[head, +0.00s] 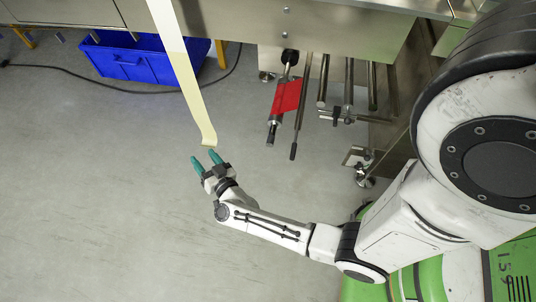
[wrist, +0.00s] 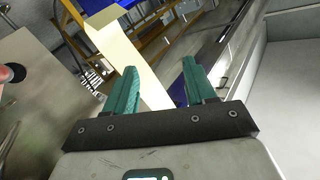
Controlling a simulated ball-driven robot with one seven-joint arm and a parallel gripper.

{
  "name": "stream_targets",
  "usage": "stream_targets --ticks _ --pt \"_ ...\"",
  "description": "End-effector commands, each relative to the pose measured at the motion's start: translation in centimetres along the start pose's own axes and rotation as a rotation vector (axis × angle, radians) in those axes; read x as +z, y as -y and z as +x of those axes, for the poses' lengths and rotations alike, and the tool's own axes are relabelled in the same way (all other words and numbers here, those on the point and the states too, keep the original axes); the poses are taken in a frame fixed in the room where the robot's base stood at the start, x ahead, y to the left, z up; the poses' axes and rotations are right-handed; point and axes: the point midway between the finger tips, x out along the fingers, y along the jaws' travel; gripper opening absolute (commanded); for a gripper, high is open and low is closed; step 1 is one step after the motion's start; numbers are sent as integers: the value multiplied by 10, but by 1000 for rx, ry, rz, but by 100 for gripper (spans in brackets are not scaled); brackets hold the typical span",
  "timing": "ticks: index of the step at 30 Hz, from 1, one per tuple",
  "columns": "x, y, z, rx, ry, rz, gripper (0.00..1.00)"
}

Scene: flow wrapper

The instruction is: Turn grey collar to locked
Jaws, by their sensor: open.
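A shaft carrying a red sleeve or roll (head: 287,97) sticks out below the steel machine in the head view. A grey cylindrical part (head: 274,123) sits near its free end; it may be the grey collar, but its lock state is too small to read. My gripper (head: 205,160) has teal fingers spread apart with nothing between them. It is left of the shaft and apart from it. The fingers also show in the wrist view (wrist: 160,70), where no grey collar can be made out.
A cream strip (head: 180,70) hangs from the machine, its curled end close to my fingertips; it shows beyond the fingers in the wrist view (wrist: 128,50). A thin rod (head: 299,115) runs right of the shaft. A blue crate (head: 140,60) stands behind.

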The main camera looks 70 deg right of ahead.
Motion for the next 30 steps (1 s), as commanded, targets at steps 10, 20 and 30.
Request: stream_targets --ticks 10,20,30 --pt "85 -164 -52 666 -175 -137 55" --pt "92 -202 -76 855 -201 -203 55" --pt "78 -244 -39 853 -203 -200 55"
